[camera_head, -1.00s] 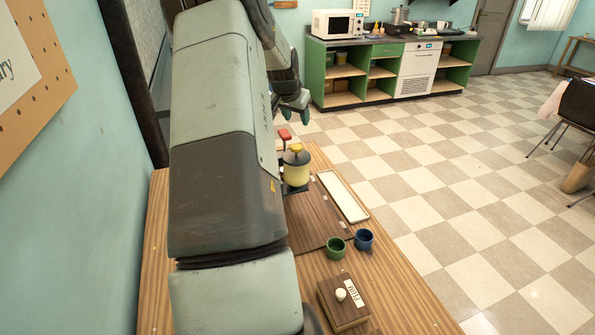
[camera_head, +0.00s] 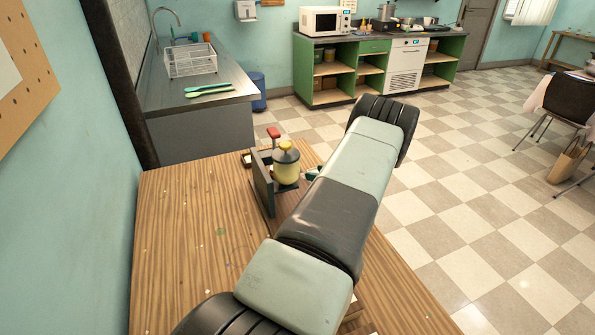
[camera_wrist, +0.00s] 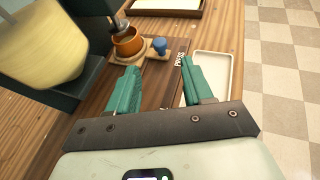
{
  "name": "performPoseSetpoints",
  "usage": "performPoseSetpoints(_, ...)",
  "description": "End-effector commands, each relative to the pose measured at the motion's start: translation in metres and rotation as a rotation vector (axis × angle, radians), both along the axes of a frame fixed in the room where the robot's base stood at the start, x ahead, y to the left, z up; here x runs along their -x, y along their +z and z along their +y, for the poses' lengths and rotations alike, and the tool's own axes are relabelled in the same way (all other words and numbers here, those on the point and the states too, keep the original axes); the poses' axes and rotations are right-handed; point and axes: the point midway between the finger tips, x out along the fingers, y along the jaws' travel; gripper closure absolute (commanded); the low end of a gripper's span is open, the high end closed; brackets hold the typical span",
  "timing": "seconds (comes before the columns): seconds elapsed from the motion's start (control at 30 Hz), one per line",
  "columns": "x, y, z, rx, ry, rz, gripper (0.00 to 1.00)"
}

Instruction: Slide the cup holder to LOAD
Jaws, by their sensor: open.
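The cup holder is a small wooden slider (camera_wrist: 120,59) with an orange cup (camera_wrist: 129,42) in it and a blue knob (camera_wrist: 160,46) at its right end. It sits on a dark wooden board in the wrist view, beyond my fingertips. My gripper (camera_wrist: 161,72) is open and empty, its teal fingers apart, with the knob ahead between them. They look short of the knob. A pale label (camera_wrist: 179,60) lies right of the knob; I cannot read it surely. The yellow dispenser (camera_head: 286,169) stands left of my gripper. In the head view, my arm hides the holder.
A red lever (camera_head: 273,132) rises behind the dispenser. A long white tray (camera_wrist: 209,80) lies right of the board; another tray (camera_wrist: 165,12) lies beyond the cup.

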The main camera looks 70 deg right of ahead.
Motion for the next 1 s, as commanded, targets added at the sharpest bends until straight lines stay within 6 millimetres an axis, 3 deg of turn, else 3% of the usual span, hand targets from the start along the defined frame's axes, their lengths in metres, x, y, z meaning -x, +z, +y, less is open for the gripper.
performPoseSetpoints(0.5, -0.075, -0.034, -0.030, 0.002, 0.006, 0.005, 0.49)
performPoseSetpoints(0.7, -0.088, -0.040, -0.035, 0.002, 0.006, 0.005, 0.49)
performPoseSetpoints(1.0, -0.090, -0.040, -0.036, 0.002, 0.005, 0.005, 0.49)
